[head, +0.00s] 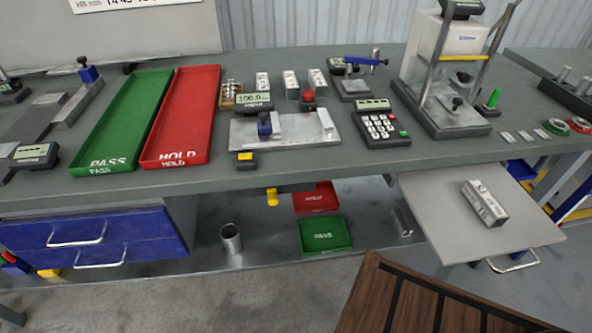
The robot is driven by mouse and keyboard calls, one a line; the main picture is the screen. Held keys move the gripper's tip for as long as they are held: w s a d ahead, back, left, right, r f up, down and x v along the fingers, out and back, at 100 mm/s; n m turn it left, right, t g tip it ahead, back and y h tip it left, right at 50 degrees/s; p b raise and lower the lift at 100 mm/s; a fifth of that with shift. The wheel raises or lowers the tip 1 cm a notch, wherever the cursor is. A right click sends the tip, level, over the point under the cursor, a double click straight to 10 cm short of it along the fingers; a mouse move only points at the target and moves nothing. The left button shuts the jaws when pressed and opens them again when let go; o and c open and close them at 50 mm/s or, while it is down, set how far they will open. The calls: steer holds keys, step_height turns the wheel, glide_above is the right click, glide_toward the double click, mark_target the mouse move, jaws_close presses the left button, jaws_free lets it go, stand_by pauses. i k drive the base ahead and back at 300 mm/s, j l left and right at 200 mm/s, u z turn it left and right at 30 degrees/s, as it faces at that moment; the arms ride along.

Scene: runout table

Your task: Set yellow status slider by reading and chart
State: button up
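My gripper is not in the head view. A small black block with a yellow face (246,160) sits at the table's front edge. A yellow piece (272,197) hangs below that edge; I cannot tell which of the two is the status slider. A small display (253,101) above the metal plate fixture (285,129) seems to read 100 and a further digit too small to read. Another display is on the black keypad device (380,126); its reading is too small. A white chart (128,4) at the top left is cut off, with only part of its lettering showing.
Green PASS tray (124,121) and red HOLD tray (184,114) lie left of the fixture. A brown slatted wooden object (440,295) occupies the front floor.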

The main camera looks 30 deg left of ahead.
mark_target(273, 201)
steer(key=u, duration=1.6)
